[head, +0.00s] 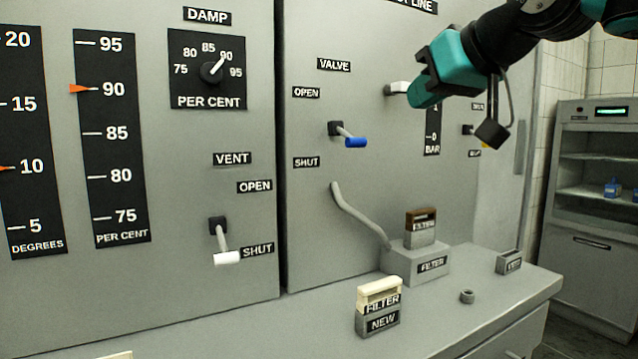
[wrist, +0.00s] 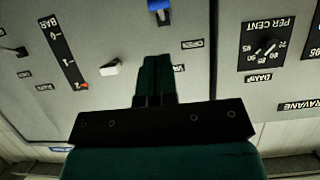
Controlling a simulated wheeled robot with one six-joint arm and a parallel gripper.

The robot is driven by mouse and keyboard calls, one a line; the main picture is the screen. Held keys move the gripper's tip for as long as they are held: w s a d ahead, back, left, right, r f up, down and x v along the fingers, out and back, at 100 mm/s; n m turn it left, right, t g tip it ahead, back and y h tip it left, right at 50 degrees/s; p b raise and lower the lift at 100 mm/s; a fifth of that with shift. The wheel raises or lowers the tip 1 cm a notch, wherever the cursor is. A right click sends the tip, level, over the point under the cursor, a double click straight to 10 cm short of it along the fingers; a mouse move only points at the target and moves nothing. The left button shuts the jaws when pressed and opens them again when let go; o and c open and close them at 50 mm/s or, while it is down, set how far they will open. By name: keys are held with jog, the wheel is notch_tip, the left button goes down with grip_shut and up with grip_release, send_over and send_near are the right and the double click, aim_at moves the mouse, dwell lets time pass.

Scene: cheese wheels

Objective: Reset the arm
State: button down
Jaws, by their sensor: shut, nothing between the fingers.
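My gripper (head: 420,96) is at the upper right of the head view, in front of the grey cabinet panel, with its teal fingers pointing down and left. In the wrist view its fingers (wrist: 156,62) are together and empty. A white knob (head: 397,88) shows just left of the fingertips in the head view. It also shows in the wrist view (wrist: 111,67), beside the fingers. I cannot tell whether they touch. The valve lever with a blue handle (head: 355,142) is below and left of my gripper, apart from it. The blue handle also shows at the top of the wrist view (wrist: 160,8).
A vent lever with a white handle (head: 227,258) points toward SHUT. A cream-topped filter (head: 380,296) stands on the grey ledge (head: 318,325). A filter box (head: 415,266) holds a brown-topped filter (head: 421,229). An open-fronted grey cabinet (head: 590,225) stands at the right.

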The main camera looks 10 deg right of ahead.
jog(key=s+a+f+n+g+y, duration=0.1)
jog(key=s+a+f+g, duration=0.2)
jog(key=f, duration=0.5)
jog(key=s+a+f+n+g, duration=0.1)
jog(key=s+a+f+g, duration=0.25)
jog(key=f, duration=0.45)
jog(key=s+a+f+n+g, duration=0.25)
jog(key=s+f+g, duration=0.35)
jog(key=s+f, duration=0.9)
notch_tip(320, 180, up, 32)
jog(key=m+t+h+p, duration=0.2)
jog(key=m+t+p, duration=0.9)
jog(key=m+p, duration=1.2)
send_over(359, 142)
jog(key=s+d+p, duration=0.1)
jog(key=s+d, duration=0.3)
jog(key=s, duration=1)
jog(key=shift+n+g, duration=0.25)
jog(key=p+x, duration=0.1)
jog(key=x, duration=0.3)
jog(key=p+x, duration=0.2)
jog(key=x, duration=0.3)
jog(key=r+p+x, duration=0.1)
jog(key=x, duration=0.4)
jog(key=shift+w+a+r, duration=0.15)
jog(key=shift+w+a, duration=0.15)
jog(key=shift+a, duration=0.05)
